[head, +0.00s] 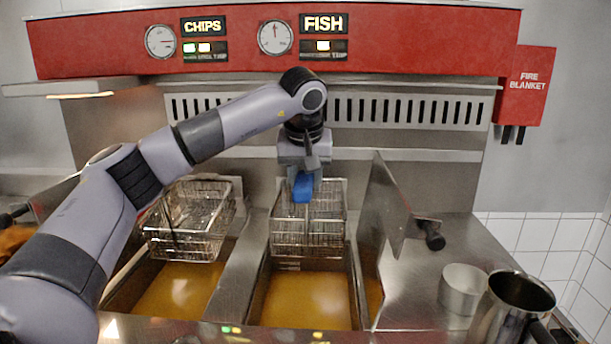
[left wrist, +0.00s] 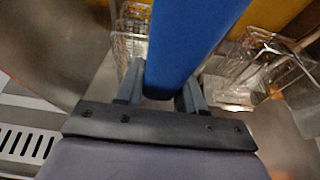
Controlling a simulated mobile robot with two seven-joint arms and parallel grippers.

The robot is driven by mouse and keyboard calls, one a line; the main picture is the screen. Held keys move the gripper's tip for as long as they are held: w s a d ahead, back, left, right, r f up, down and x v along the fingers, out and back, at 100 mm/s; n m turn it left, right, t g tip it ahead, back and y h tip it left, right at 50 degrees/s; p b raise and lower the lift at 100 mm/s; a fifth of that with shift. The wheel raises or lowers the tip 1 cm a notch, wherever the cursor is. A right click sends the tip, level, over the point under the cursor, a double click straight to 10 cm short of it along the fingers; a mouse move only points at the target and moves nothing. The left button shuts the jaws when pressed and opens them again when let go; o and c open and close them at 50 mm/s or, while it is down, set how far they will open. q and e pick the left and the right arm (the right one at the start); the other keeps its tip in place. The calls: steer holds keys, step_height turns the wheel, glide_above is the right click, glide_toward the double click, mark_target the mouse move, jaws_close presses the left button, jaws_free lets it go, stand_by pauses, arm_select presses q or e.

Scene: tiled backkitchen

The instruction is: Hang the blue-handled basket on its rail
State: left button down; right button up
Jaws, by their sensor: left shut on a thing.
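The blue-handled basket (head: 308,228) is a wire basket above the oil of the right fryer well, under the FISH sign. Its blue handle (head: 303,188) is between the fingers of my left gripper (head: 305,165), which is shut on it. In the left wrist view the blue handle (left wrist: 190,45) fills the space between the fingers (left wrist: 160,95). A slotted steel back panel (head: 400,110) runs behind the basket. Whether the basket touches a rail there is hidden by my gripper and handle. My right gripper is not in view.
Another wire basket (head: 190,222) sits over the left well. A steel divider plate (head: 385,205) with a black knob stands right of the right well. A steel cup (head: 462,290) and a taller jug (head: 510,305) stand at front right. Hot-looking oil (head: 305,300) lies below.

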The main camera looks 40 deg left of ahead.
arm_select(q)
steer(key=shift+f, duration=0.25)
steer(key=c, duration=0.6)
jaws_free()
steer(key=shift+f, duration=0.1)
steer(key=v, duration=0.7)
